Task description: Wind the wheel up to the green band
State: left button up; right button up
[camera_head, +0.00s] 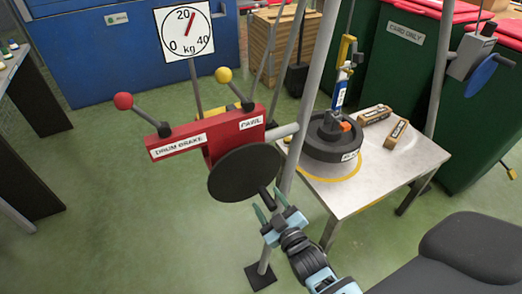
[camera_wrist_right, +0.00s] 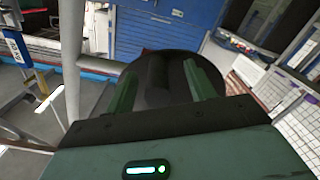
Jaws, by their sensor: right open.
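The dark round wheel (camera_head: 240,172) sits on the front of a red winch housing (camera_head: 232,130), with a short black crank handle (camera_head: 266,197) near its lower right edge. My right gripper (camera_head: 268,205) is open at the handle, its green fingers either side of it. In the right wrist view the open fingers (camera_wrist_right: 160,85) flank the dark handle, with the wheel (camera_wrist_right: 178,95) behind; I cannot tell whether they touch it. A white kg dial (camera_head: 183,30) has its red needle near 20. I cannot make out a green band on it. My left gripper is out of view.
A red-knobbed lever labelled DRUM BRAKE (camera_head: 140,112) and a yellow-knobbed PAWL lever (camera_head: 233,88) rise from the housing. Grey tripod legs stand close to my gripper. A dark round weight (camera_head: 333,140) sits on the table (camera_head: 345,190) at right, under a hook.

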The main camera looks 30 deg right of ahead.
jog(key=shift+s, duration=0.1)
jog(key=shift+s+r+p, duration=0.1)
jog(key=shift+s+p, duration=0.3)
jog(key=shift+s, duration=0.4)
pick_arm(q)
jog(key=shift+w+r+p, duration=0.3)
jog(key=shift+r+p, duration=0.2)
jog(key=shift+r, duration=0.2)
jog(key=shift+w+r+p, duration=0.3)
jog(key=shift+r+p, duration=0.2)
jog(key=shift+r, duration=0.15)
pick_arm(e)
jog(key=s, duration=0.6)
